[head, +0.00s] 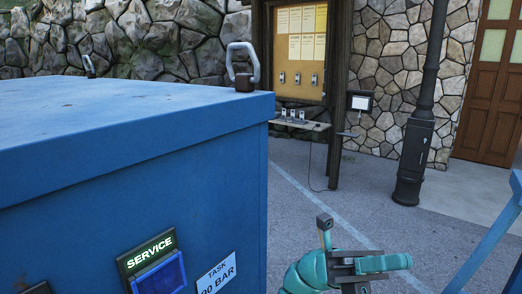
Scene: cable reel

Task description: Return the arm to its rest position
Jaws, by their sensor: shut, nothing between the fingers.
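My teal arm (308,272) shows at the bottom right of the head view, low in front of the paved ground. My gripper (366,265), with dark parts, is at its end, shut and empty. It is apart from the blue cabinet (130,155), to the right of its side face. The lower part of the arm is cut off by the picture's bottom edge.
The cabinet fills the left, with a SERVICE panel (148,252) and a grey metal loop (242,62) on top. A dark lamp post (416,150) and notice board (300,50) stand behind. A blue rail (490,240) is at right. Open paving (350,205) lies between.

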